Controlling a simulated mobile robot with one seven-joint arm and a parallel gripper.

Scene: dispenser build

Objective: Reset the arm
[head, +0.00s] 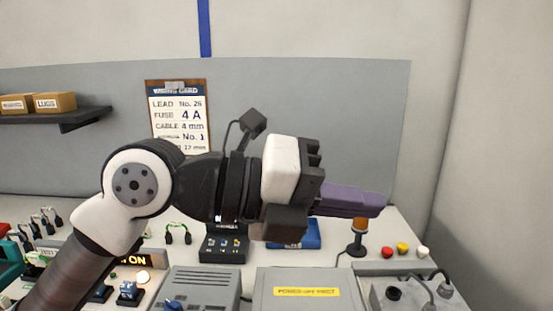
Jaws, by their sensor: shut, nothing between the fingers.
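My arm reaches in from the lower left of the head view and bends at a white and black joint. My gripper (378,203) points to the right, held in the air above the bench. Its purple fingers are together, with nothing held between them. My wrist and gripper hide part of the bench, the grey back panel and the edge of the wiring card (177,105).
Below are a grey box with a yellow label (306,292), a blue item (306,236), an amber lamp (359,235) and several coloured buttons (402,249). A shelf (70,117) with cardboard boxes is at the left. Air right of my gripper is clear.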

